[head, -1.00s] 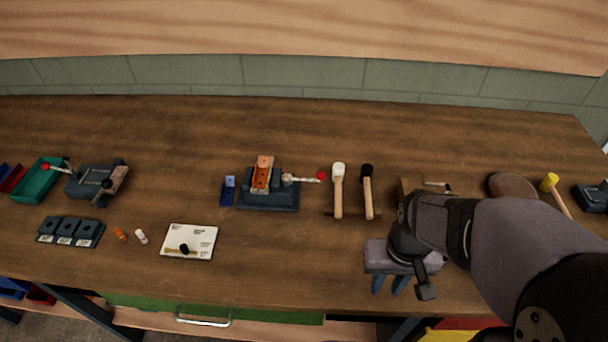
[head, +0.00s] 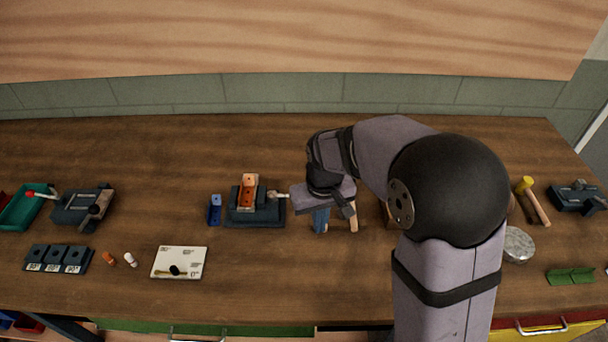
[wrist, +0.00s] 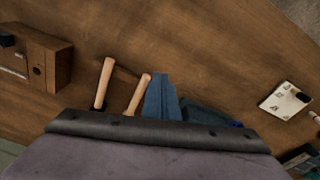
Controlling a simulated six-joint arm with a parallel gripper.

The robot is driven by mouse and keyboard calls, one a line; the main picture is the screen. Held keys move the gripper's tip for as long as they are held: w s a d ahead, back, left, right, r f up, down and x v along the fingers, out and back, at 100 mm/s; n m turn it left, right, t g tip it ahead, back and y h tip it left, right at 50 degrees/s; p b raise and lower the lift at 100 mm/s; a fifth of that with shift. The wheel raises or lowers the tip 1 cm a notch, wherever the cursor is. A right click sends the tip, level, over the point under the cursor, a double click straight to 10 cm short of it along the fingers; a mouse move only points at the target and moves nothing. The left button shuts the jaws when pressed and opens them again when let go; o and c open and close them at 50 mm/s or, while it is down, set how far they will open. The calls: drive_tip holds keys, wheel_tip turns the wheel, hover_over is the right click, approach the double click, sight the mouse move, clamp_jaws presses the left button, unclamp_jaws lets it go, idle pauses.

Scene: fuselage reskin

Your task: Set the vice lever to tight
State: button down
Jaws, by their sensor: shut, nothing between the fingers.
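The vice (head: 262,214) is a dark blue block at mid-bench with an orange bent piece (head: 248,192) upright in it. Its pale lever (head: 277,195) points right; the outer end is hidden behind my gripper. My gripper (head: 320,229) is just right of the vice, blue fingers pointing down, shut and empty. In the wrist view the shut fingers (wrist: 161,100) show in the middle. A dark blue part of the vice (wrist: 203,114) shows right of them, mostly hidden by the gripper body; the lever cannot be made out there.
Two mallets lie beside the fingers; their handles (wrist: 103,84) (wrist: 138,95) show in the wrist view. A small blue bracket (head: 214,211) stands left of the vice. A white card (head: 179,262) lies in front. Another grey device (head: 82,206) stands far left. The bench behind the vice is clear.

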drive_tip(key=w+a+r+m+t, duration=0.1)
drive_tip(key=w+a+r+t, duration=0.2)
drive_tip(key=w+r, duration=0.9)
drive_tip(key=shift+w+a+r+m, duration=0.3)
drive_tip(key=shift+w+r, duration=0.05)
drive_tip(key=shift+w, duration=0.05)
drive_tip(key=shift+f, duration=0.1)
wheel_tip(320, 180, down, 10)
drive_tip(key=p, duration=0.4)
drive_tip(key=shift+s+f+p, duration=0.2)
drive_tip(key=shift+f+p, duration=0.05)
drive_tip(key=shift+p, duration=0.15)
